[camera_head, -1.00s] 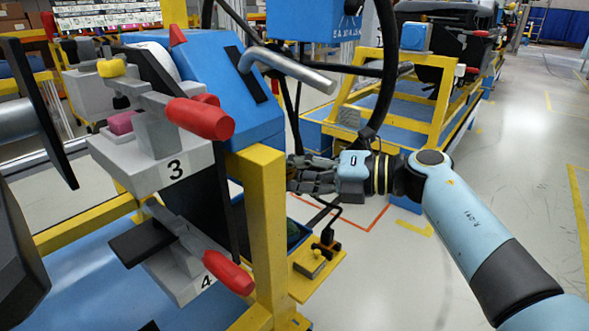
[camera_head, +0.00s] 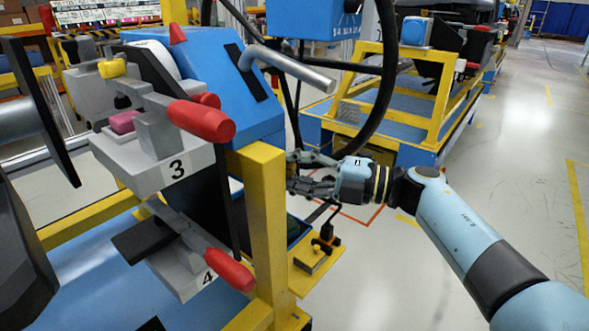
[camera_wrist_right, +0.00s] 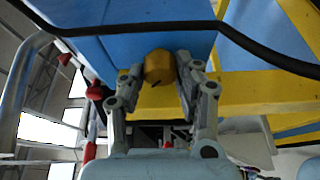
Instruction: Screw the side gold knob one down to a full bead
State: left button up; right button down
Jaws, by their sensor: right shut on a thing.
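The gold knob (camera_wrist_right: 159,66) shows in the right wrist view, a faceted yellow-gold piece at the edge of a blue housing (camera_wrist_right: 150,42). My right gripper (camera_wrist_right: 160,78) is shut on it, with one finger on each side. In the head view, my right gripper (camera_head: 303,175) reaches from the right to just beside the yellow post (camera_head: 264,230). My left gripper is not in view.
Clamps with red handles (camera_head: 202,121) (camera_head: 230,269) stand left of the post. A black hose (camera_head: 378,110) hangs behind my right gripper, and a black cable (camera_wrist_right: 130,27) crosses the wrist view. A small yellow shelf (camera_head: 318,262) sits below. The floor at right is clear.

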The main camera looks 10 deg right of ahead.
jog(key=c, duration=1.2)
grip_release()
jog(key=v, duration=1.2)
jog(key=shift+f, duration=0.1)
